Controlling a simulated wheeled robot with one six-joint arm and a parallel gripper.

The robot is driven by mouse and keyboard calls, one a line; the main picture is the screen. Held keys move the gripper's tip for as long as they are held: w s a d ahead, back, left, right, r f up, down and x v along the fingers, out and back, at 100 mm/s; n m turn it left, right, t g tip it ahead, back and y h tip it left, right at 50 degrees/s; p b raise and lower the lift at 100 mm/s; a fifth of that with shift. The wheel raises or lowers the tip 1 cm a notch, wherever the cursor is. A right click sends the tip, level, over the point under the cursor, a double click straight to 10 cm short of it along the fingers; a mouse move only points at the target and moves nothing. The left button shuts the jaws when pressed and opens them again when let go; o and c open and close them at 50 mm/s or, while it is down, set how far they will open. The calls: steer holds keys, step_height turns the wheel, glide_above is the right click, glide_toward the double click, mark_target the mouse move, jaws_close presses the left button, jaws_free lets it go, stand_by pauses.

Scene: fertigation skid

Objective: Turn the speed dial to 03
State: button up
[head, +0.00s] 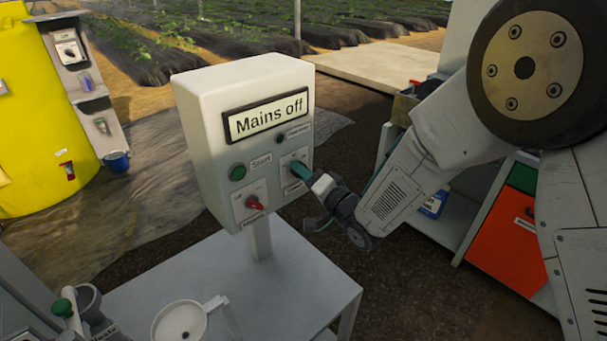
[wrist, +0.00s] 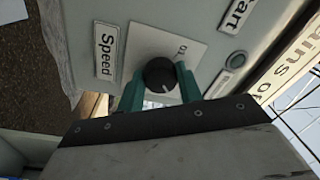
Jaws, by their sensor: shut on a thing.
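The speed dial (wrist: 159,74) is a round black knob on a pale square plate, beside the "Speed" label (wrist: 106,51) in the wrist view. A light pointer mark on it points down and slightly right in that picture. The scale print is small and mostly hidden, so I cannot read the setting. My gripper (wrist: 160,84) has its two teal fingers on either side of the knob and is shut on it. In the head view my gripper (head: 299,171) reaches the right side of the control box's front and covers the dial.
The white control box (head: 192,125) stands on a post over a grey table (head: 290,290). Its display (head: 268,116) reads "Mains off". A green Start button (head: 237,172) and a red switch (head: 253,203) sit left of my fingers. A white funnel-like cup (head: 180,322) stands at the front.

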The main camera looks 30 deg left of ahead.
steer(key=shift+m, duration=1.6)
steer(key=o, duration=1)
steer(key=shift+s+d, duration=0.1)
steer(key=v, duration=0.7)
steer(key=shift+s+d, duration=0.15)
steer(key=shift+d, duration=0.1)
